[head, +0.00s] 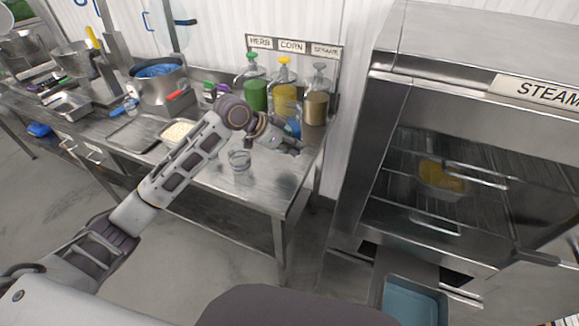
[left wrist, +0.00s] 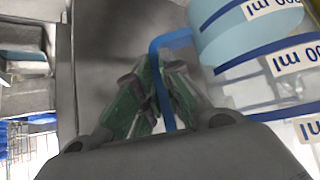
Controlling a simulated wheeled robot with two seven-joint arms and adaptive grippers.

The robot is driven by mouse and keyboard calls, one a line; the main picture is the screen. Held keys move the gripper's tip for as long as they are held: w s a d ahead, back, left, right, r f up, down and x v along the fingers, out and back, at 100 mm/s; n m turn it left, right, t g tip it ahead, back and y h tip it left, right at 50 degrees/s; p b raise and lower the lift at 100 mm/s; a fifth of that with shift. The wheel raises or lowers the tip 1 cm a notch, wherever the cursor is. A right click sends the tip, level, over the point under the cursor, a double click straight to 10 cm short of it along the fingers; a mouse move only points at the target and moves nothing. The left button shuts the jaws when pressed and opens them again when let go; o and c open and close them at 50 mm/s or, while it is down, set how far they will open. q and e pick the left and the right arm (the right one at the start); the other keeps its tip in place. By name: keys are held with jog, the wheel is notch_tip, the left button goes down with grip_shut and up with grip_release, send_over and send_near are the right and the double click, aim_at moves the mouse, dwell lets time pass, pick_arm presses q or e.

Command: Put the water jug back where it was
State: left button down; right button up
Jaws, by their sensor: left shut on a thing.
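The water jug (head: 294,122) is clear with blue markings and stands at the right end of the steel table, in front of the dispensers, partly hidden behind my left gripper (head: 287,146). In the left wrist view, the jug (left wrist: 240,50) has "ml" labels and blue bands, and its blue handle (left wrist: 172,38) runs between the green-padded fingers. My left gripper (left wrist: 160,98) is shut on this handle. I cannot tell whether the jug's base touches the table. My right gripper is not in view.
A clear cup (head: 239,161) stands near the table's front edge. Dispensers of green (head: 254,94), yellow (head: 284,98) and brown (head: 316,106) contents stand behind. A rice tray (head: 180,133) and a pot (head: 160,86) are to the left. The steamer (head: 395,40) is at right.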

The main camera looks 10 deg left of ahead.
pick_arm(q)
jog(key=shift+f, duration=2.8)
jog(key=shift+f+p, duration=0.4)
jog(key=shift+f, duration=1.45)
jog(key=c, duration=1.6)
grip_release()
jog(key=shift+f, duration=0.1)
jog(key=shift+o, duration=0.2)
jog(key=b+v, duration=0.1)
jog(key=v, duration=1.1)
jog(key=shift+s, duration=0.1)
